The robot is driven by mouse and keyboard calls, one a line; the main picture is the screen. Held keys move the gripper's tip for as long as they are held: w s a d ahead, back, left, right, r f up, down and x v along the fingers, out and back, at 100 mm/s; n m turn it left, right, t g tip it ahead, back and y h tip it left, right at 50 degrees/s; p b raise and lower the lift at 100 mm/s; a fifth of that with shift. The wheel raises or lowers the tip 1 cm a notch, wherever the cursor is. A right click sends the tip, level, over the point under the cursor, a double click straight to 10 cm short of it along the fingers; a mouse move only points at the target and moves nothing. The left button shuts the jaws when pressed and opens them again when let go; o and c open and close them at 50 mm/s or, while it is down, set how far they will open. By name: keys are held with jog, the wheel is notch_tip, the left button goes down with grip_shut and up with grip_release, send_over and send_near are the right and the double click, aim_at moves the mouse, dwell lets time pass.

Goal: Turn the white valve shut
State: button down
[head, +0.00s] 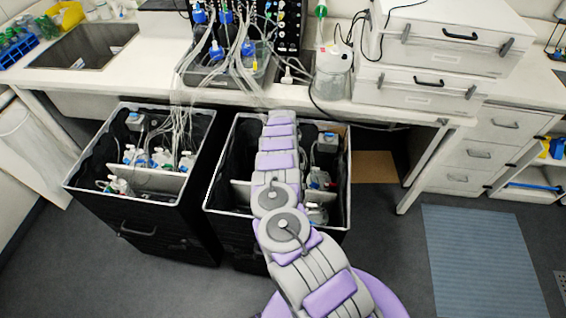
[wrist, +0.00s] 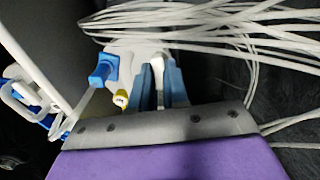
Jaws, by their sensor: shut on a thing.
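In the wrist view, the two blue fingers of my gripper (wrist: 162,82) are closed around a small white piece, which looks like the white valve (wrist: 158,63). The fingers hide much of it, so its angle cannot be told. A white fitting with a blue connector (wrist: 103,70) and a yellow-ringed port (wrist: 121,98) sits just left of the fingers. In the head view my arm reaches over the right black bin (head: 228,212); the gripper and the valve are hidden there.
Bundled white tubes (wrist: 215,40) run close above and right of the fingers. Another black bin (head: 140,228) with bottles stands left. The white bench (head: 400,100) overhangs behind the bins. White cases (head: 440,60) rest on it. Floor around the blue mat (head: 482,260) is clear.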

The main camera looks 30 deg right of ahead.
jog(key=shift+w+a+r+m, duration=0.1)
jog(key=shift+m, duration=0.2)
dwell(0.4)
jog(key=c, duration=1.1)
grip_release()
notch_tip(320, 180, up, 17)
jog(key=p, duration=0.3)
jog(key=shift+r, duration=0.1)
